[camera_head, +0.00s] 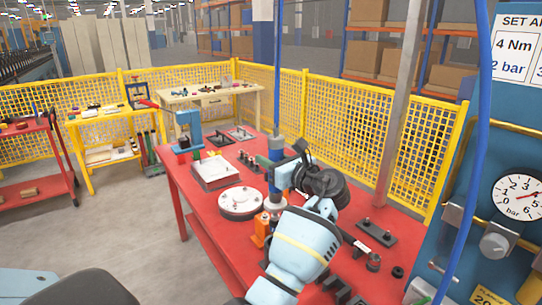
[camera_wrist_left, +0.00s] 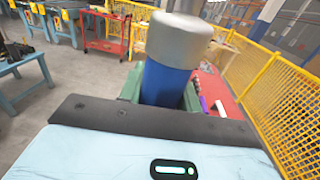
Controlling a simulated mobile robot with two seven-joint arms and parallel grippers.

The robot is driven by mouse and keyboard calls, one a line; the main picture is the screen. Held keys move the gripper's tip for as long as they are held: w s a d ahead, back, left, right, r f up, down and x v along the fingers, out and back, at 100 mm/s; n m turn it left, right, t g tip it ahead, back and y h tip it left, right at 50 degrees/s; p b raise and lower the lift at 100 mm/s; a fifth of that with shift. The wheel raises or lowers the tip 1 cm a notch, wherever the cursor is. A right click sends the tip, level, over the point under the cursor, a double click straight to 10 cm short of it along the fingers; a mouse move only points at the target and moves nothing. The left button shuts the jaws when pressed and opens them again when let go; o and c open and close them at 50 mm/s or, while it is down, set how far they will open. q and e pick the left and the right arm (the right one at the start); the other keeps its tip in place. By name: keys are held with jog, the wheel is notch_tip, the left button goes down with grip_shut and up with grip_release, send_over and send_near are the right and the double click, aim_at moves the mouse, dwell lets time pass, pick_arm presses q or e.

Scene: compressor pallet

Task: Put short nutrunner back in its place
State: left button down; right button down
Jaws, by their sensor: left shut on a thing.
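The nutrunner (camera_head: 276,150) is an upright blue tool with a grey cap, below a blue hose (camera_head: 278,70) that comes down from above. My left gripper (camera_head: 279,176) is shut around it, over the red table. In the left wrist view the nutrunner's blue body (camera_wrist_left: 168,86) and grey top (camera_wrist_left: 180,38) stand between the green fingers (camera_wrist_left: 160,92). The lower end of the tool is partly hidden by my wrist in the head view. I cannot tell whether it touches anything below. My right gripper is not in view.
The red table (camera_head: 207,225) bears a round pale flange (camera_head: 240,201), a pale square block (camera_head: 214,172), an orange tool (camera_head: 262,229) and a dark bracket with studs (camera_head: 376,232). A grey post (camera_head: 400,110) and yellow mesh fence (camera_head: 340,110) stand behind. A gauge panel (camera_head: 515,170) is at right.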

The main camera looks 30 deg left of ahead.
pick_arm(q)
jog(key=shift+f, duration=1.3)
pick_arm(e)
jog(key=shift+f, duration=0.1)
